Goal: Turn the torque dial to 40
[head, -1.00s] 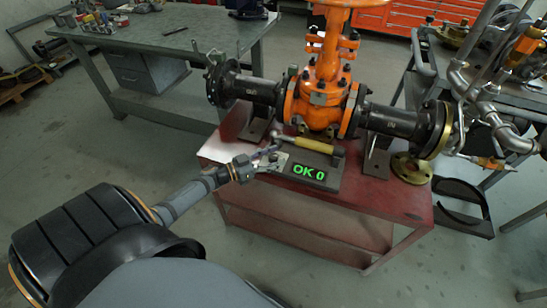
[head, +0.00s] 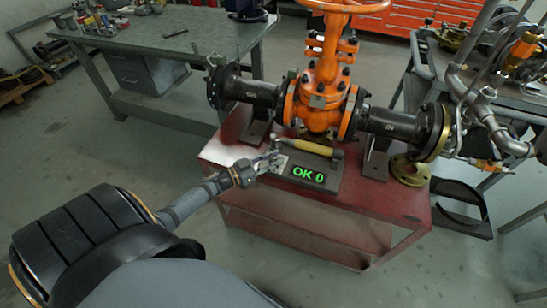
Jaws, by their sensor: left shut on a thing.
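The torque tester is a low dark block with a green display (head: 308,173) reading "OK 0", near the front edge of the red table. My left gripper (head: 274,161) reaches in from the left to the pale plate at the block's left end. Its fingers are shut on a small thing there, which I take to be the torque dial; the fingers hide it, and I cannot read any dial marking. A torque wrench with a yellow handle (head: 314,147) lies just behind the display. My right gripper is not in view.
The orange gate valve (head: 324,95) with its black flanged pipes stands behind the tester on the red table (head: 225,153). A brass flange (head: 410,170) lies at the table's right. A grey workbench (head: 150,45) stands at the back left.

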